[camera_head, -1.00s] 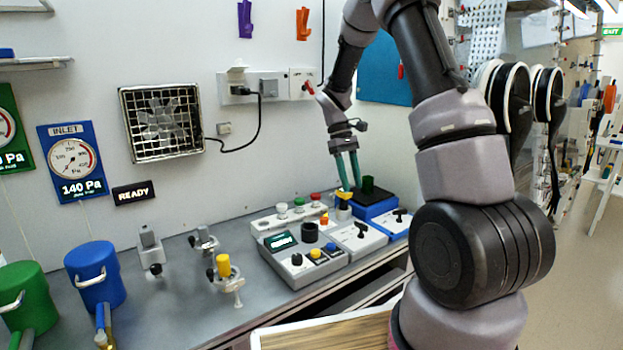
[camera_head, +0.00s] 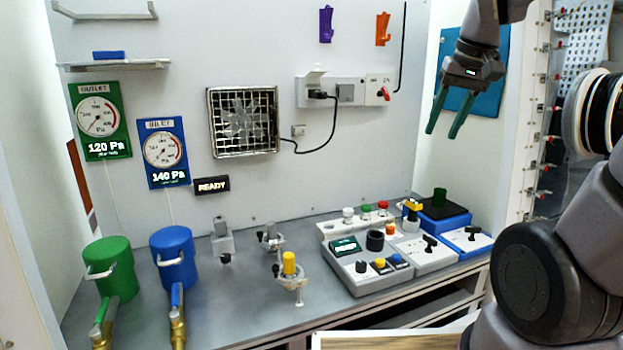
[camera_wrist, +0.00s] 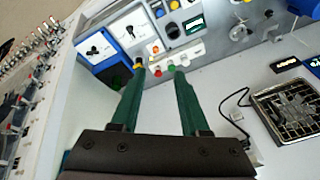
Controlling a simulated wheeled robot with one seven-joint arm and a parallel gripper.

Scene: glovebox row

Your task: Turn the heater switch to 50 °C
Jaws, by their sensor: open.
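My gripper (camera_head: 444,132) is open and empty, its two green fingers hanging in front of the teal panel, well above the bench. In the wrist view the gripper (camera_wrist: 160,74) points toward the bench devices, with nothing between its fingers. Two boxes with black T-shaped knobs stand on the bench: a grey-white one (camera_head: 434,260) and a blue-based one (camera_head: 468,244). Behind them is a blue device with a dark top (camera_head: 445,216) and a green piece on it. A wall plate with a red knob (camera_head: 384,92) is at upper right. No 50 °C mark is readable.
A grey control box (camera_head: 362,278) with buttons and a dark display stands left of the knob boxes. Clamps, a blue canister (camera_head: 174,260) and a green canister (camera_head: 108,270) occupy the bench's left. A black cable hangs from the wall socket. Air around the gripper is free.

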